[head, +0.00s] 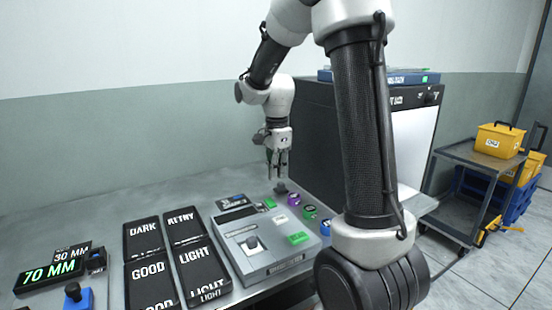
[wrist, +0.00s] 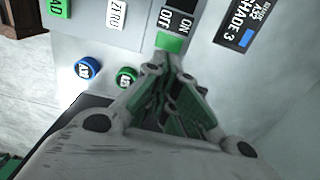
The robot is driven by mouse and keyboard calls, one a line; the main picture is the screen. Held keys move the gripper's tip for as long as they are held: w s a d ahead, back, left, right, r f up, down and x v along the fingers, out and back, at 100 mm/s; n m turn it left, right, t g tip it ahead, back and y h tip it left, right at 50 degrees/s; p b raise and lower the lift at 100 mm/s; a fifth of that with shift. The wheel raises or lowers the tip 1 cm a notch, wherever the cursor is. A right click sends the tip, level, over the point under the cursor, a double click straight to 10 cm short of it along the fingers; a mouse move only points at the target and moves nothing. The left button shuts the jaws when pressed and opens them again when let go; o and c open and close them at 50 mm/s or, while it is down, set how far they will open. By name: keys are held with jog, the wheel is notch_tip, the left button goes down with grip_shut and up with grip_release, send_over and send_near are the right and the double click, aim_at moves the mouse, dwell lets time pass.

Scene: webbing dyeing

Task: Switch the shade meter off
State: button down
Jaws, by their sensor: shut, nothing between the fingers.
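The shade meter (head: 268,262) is a grey box on the bench, with a lever, a display and a green button on its top. In the wrist view its face (wrist: 140,38) shows a white ZERO key (wrist: 118,13) and a dark switch plate (wrist: 179,20) marked OFF and ON. A green patch (wrist: 172,42) lies at the plate's near end; the switch's position is unclear. My gripper (head: 277,177) is shut and empty, pointing down over the meter's far end. In the wrist view my fingertips (wrist: 166,62) are close to the green patch; contact cannot be told.
Round coloured pucks, including a blue one (wrist: 88,70) and a green one (wrist: 127,77), lie beside the meter. A SHADE 3 card (wrist: 241,28) is on the other side. A large dark cabinet (head: 310,130) rises behind.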

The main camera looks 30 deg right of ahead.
jog(key=r, duration=0.4)
jog(key=s+r, duration=0.1)
jog(key=shift+a+r, duration=0.1)
jog(key=shift+r, duration=0.3)
jog(key=s+a+r+n+t, duration=0.1)
jog(key=s+r+n+t, duration=0.1)
jog(key=s+n, duration=0.7)
jog(key=s+a+r+n+t, duration=0.1)
jog(key=s+r+n+t, duration=0.1)
jog(key=s+n, duration=0.7)
jog(key=s, duration=0.4)
jog(key=shift+a, duration=0.15)
